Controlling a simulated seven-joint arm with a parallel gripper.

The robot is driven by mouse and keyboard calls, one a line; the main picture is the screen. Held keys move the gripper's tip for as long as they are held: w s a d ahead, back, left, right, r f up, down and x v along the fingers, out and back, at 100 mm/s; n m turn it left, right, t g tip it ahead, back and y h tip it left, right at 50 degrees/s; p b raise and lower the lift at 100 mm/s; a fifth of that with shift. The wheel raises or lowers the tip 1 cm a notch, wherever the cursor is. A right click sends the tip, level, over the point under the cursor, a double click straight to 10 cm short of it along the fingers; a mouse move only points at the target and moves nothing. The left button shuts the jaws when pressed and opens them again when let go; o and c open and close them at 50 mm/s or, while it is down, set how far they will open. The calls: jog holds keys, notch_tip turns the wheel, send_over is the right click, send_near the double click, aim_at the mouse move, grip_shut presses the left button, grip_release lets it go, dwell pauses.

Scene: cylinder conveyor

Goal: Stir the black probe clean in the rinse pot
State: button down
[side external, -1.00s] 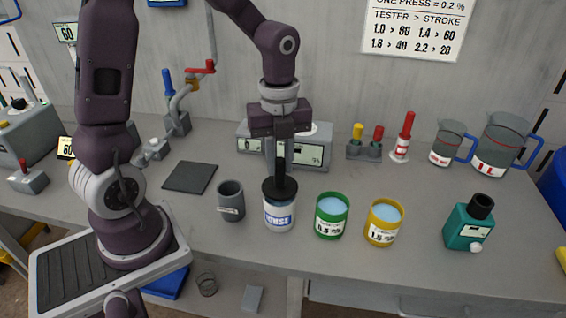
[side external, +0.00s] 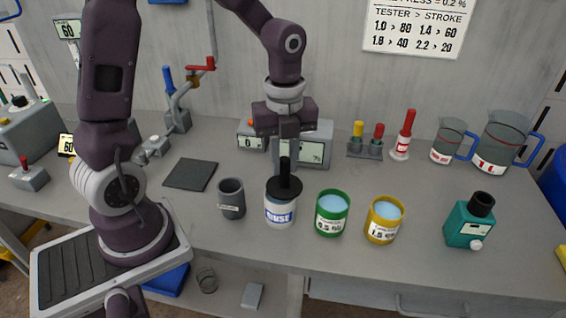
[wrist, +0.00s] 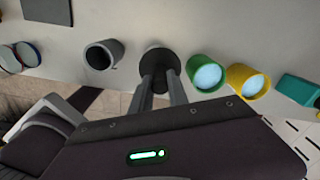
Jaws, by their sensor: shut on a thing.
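The white rinse pot (side external: 279,212) with a blue label stands on the bench between a grey cup and a green cup. The black probe (side external: 285,172) stands upright at the pot, its wide black disc (side external: 284,189) over the pot's mouth and hiding what is below. My gripper (side external: 286,155) is above the pot, shut on the probe's upper stem. In the wrist view the two fingers of my gripper (wrist: 162,88) reach down to the black disc (wrist: 158,61). The probe's lower end is hidden.
The grey cup (side external: 231,199) stands close on the left. The green cup (side external: 331,213) and yellow cup (side external: 384,220), both with blue liquid, stand close on the right. A teal bottle (side external: 468,225) is farther right. A grey meter box (side external: 303,146) is behind. A dark mat (side external: 190,174) lies left.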

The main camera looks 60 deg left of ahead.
jog(key=shift+a, duration=0.5)
jog(key=shift+s, duration=0.9)
jog(key=shift+d, duration=0.95)
jog(key=shift+w, duration=0.9)
jog(key=shift+s+a, duration=0.45)
jog(key=shift+a, duration=0.05)
notch_tip(320, 180, up, 11)
